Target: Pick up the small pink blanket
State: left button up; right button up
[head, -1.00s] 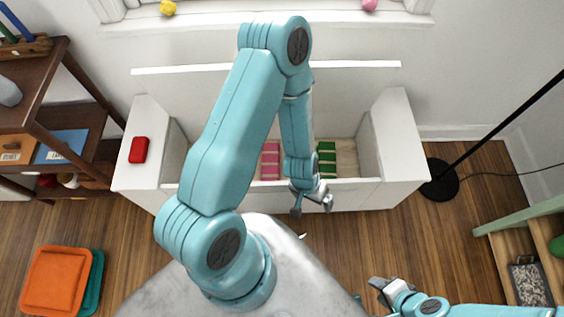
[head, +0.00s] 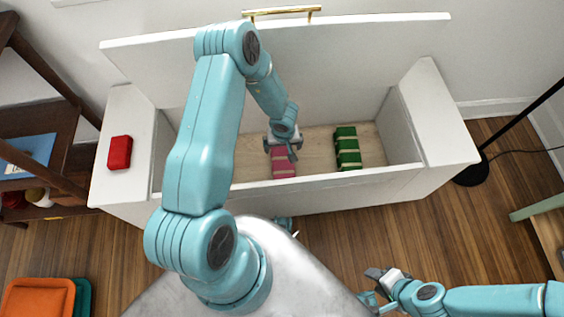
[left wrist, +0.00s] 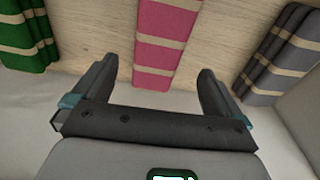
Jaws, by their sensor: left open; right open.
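The small pink blanket (head: 284,168) is a folded pink bundle with pale bands, lying on the wooden floor of the open white bench (head: 330,180). My left gripper (head: 281,148) is open above it, inside the bench, and hides part of it in the head view. In the left wrist view the pink blanket (left wrist: 165,40) lies between and beyond the open fingers (left wrist: 158,75), and no grip on it shows. My right gripper (head: 371,288) is open and empty, low in front of the bench.
A green banded bundle (head: 347,148) lies right of the pink one. A grey banded bundle (left wrist: 285,50) shows in the left wrist view. The bench's raised lid (head: 370,60) stands behind. A red block (head: 119,153) sits on the bench's left end.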

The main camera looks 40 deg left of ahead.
pick_arm(q)
jog(key=f+b, duration=0.1)
jog(key=f, duration=0.4)
jog(key=shift+w+a+f+b, duration=0.15)
jog(key=shift+w+f+b, duration=0.05)
jog(key=shift+b, duration=0.2)
notch_tip(320, 180, down, 5)
jog(key=b, duration=0.3)
jog(key=shift+w+f+b, duration=0.1)
jog(key=shift+b, duration=0.2)
jog(key=c, duration=0.8)
jog(key=shift+a, duration=0.1)
